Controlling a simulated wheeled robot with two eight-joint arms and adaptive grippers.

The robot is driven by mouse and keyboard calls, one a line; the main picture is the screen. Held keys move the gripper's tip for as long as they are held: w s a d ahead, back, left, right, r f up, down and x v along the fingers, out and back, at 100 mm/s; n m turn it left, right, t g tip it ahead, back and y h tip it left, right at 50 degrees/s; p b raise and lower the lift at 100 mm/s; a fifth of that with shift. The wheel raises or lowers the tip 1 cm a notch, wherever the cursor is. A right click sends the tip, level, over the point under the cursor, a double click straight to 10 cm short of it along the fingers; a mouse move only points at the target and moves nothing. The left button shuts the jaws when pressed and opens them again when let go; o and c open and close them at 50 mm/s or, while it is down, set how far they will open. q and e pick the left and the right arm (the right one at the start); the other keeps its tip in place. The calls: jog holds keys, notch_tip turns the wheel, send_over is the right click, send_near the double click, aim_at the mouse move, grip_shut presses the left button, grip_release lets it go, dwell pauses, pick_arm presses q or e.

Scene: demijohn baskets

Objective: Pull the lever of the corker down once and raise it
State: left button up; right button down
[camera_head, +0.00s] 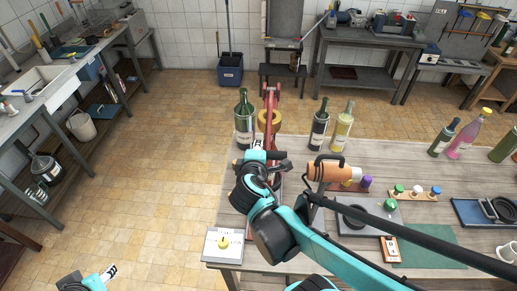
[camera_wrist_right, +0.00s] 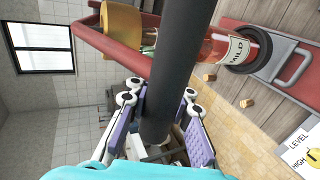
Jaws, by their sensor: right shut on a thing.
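The red corker (camera_head: 270,97) stands at the left part of the table, partly hidden behind my right arm in the head view. The right wrist view shows its red frame (camera_wrist_right: 105,45), with a yellow part on it and a bottle labelled MILD (camera_wrist_right: 238,48). My right gripper (camera_head: 264,158) is at the corker. In the right wrist view my right gripper (camera_wrist_right: 162,110) is shut around the thick black lever grip (camera_wrist_right: 175,65), its fingers on both sides. My left gripper (camera_head: 108,272) is low at the left, away from the table, its jaws too small to judge.
A green bottle (camera_head: 244,122) stands left of the corker; a dark bottle (camera_head: 319,125) and a yellowish bottle (camera_head: 343,127) stand right. An orange device (camera_head: 333,172) is right of my gripper. A white box with a yellow knob (camera_head: 222,246) sits at the table's front left corner.

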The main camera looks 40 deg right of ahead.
dwell(0.3)
jog(key=c, duration=1.7)
grip_release()
jog(key=o, duration=0.3)
jog(key=shift+w+d+f, duration=0.1)
jog(key=shift+w, duration=0.15)
jog(key=shift+o, duration=0.2)
jog(key=shift+s, duration=0.1)
jog(key=v, duration=1.2)
